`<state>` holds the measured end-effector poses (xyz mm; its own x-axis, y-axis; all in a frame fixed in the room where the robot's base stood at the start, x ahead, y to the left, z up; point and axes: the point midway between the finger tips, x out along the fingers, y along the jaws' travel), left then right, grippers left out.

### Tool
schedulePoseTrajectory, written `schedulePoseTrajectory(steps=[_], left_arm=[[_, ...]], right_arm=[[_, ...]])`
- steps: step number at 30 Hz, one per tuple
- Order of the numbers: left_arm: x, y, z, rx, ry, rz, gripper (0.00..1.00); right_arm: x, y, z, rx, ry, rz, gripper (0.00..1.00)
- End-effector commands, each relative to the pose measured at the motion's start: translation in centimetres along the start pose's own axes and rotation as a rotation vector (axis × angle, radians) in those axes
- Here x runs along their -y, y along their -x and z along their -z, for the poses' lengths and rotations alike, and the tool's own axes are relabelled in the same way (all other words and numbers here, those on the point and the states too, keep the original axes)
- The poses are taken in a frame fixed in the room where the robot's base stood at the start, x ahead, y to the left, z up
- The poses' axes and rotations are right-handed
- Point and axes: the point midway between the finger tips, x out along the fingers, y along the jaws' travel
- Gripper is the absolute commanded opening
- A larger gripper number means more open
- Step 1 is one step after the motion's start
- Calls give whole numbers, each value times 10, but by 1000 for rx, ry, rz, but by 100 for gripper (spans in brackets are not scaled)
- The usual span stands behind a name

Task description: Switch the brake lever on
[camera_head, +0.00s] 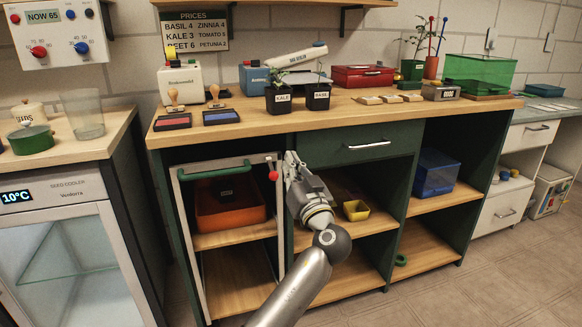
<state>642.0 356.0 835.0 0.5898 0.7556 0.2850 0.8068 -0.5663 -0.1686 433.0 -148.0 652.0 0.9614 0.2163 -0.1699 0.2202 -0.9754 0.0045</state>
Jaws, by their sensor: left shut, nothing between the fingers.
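The brake lever (273,175) has a red knob and a short stem. It sits at the upper right corner of the pale-framed seedling rack (183,225), which has a green handle bar (213,171) and stands in the bench's left bay. My left gripper (291,158) is shut and empty. Its fingertips point up, just right of the lever's red knob in the picture. I cannot tell whether they touch it. My arm hides part of the bench's middle bay. My right gripper is not in view.
The wooden bench top (340,118) is above, carrying stamps, two labelled pots and a red box (362,76). An orange tub (230,207) sits in the rack. A yellow pot (356,210) and a blue bin (435,173) are on shelves to the right. The floor ahead is clear.

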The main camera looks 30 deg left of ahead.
Motion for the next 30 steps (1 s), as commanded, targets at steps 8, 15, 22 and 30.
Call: schedulePoseTrajectory(steps=[8, 15, 22, 30], left_arm=[[-3, 42, -17, 4, 0, -1, 0], [-5, 74, -27, 2, 0, 1, 0], [-5, 82, -29, 0, 0, 2, 0], [-5, 81, -29, 0, 0, 2, 0]], right_arm=[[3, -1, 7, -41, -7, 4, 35], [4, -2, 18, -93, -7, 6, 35], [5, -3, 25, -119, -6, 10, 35], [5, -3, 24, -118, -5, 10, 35]])
